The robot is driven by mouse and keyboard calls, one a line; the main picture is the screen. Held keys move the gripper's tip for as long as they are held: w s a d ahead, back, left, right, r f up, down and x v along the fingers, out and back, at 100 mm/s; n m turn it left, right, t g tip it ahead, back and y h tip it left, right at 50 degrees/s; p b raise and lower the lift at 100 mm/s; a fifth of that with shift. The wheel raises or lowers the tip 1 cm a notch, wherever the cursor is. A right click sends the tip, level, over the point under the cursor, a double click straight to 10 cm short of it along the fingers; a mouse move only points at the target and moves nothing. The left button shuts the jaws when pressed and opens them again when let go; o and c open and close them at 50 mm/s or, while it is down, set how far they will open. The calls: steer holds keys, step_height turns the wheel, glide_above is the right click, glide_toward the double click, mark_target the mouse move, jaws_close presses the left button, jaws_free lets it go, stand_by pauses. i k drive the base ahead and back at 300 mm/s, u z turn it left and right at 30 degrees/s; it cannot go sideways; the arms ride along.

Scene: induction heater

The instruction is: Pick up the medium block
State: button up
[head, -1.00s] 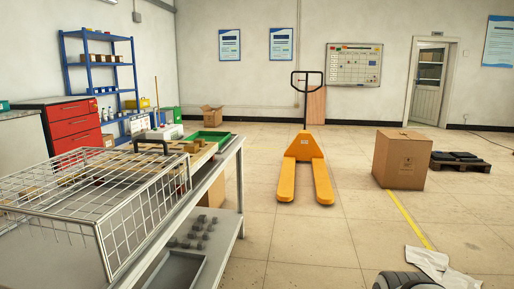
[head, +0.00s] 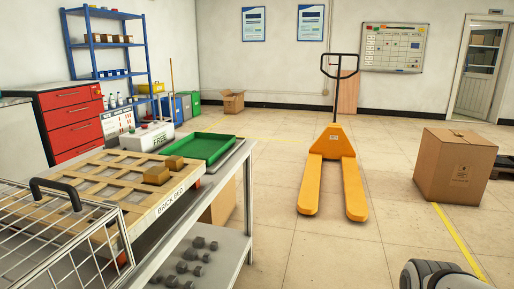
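Several small brown blocks sit at the right end of a wooden grid frame labelled "BRICK BED" (head: 171,200). A nearer block (head: 156,175) rests on the grid, and another block (head: 175,162) lies just behind it, close to the green tray. I cannot tell which of them is the medium one. My gripper is not in view. A dark rounded part at the bottom right corner may be part of my arm, well away from the blocks.
A wire basket (head: 62,240) with a black handle stands at the table's near left. A green tray (head: 205,147) and a white box (head: 146,137) are behind the bed. Dumbbells (head: 190,268) lie on the lower shelf. Open floor separates the table from the orange pallet jack (head: 333,170) and carton (head: 456,167).

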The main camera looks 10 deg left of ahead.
mark_target(175, 163)
steer(key=z, duration=0.05)
steer(key=i, duration=2.1)
steer(key=u, duration=3.15)
